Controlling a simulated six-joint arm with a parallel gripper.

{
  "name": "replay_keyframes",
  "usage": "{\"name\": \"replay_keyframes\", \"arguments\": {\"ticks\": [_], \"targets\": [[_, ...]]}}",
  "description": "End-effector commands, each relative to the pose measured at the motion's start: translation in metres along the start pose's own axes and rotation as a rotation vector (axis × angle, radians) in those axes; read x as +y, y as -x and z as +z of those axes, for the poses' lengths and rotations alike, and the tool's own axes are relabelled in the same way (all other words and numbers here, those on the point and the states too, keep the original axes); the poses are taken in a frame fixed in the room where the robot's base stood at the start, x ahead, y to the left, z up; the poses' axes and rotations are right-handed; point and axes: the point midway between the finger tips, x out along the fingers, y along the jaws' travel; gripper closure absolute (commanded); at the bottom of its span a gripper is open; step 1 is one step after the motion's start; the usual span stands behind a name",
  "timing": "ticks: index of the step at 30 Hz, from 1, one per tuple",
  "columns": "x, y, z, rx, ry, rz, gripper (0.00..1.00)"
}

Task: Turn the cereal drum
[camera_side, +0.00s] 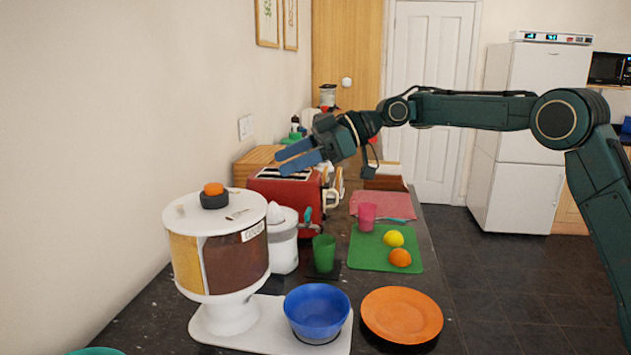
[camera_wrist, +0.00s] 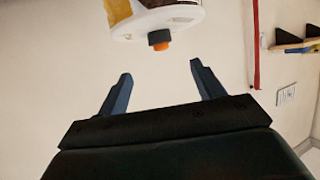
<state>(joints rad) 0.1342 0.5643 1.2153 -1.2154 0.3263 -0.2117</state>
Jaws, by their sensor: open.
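The cereal drum (camera_side: 232,245) stands at the front left of the counter on a white pedestal. It has a white lid and clear-sided sections, one yellow and one brown. A black knob with an orange top (camera_side: 214,195) sits on its lid. In the wrist view the drum's lid (camera_wrist: 185,20) and the knob (camera_wrist: 160,40) show at the top, beyond my fingers. My gripper (camera_side: 299,156) has blue fingers and is open and empty. It is in the air above the red toaster, up and to the right of the drum, apart from it. The open fingers (camera_wrist: 160,85) also show in the wrist view.
A blue bowl (camera_side: 317,310) stands on the drum's white base, beside an orange plate (camera_side: 402,315). A white juicer (camera_side: 283,241), a green cup (camera_side: 324,253) and the red toaster (camera_side: 292,192) stand behind. A green mat (camera_side: 370,255) holds two fruits. The wall is close on the left.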

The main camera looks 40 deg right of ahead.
Motion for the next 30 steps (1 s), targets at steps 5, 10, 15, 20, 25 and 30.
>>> {"name": "replay_keyframes", "arguments": {"ticks": [5, 10, 15, 20, 25, 30], "targets": [[0.000, -0.006, 0.000, 0.000, 0.000, -0.001, 0.33], [-0.001, -0.020, -0.001, 0.000, 0.000, -0.001, 0.33], [-0.001, -0.043, 0.000, -0.001, 0.001, -0.002, 0.33], [-0.001, -0.068, 0.000, -0.001, 0.001, -0.003, 0.33], [-0.001, -0.093, 0.000, -0.001, 0.000, 0.000, 0.33], [-0.001, -0.116, 0.000, -0.001, 0.000, 0.001, 0.33]]}}
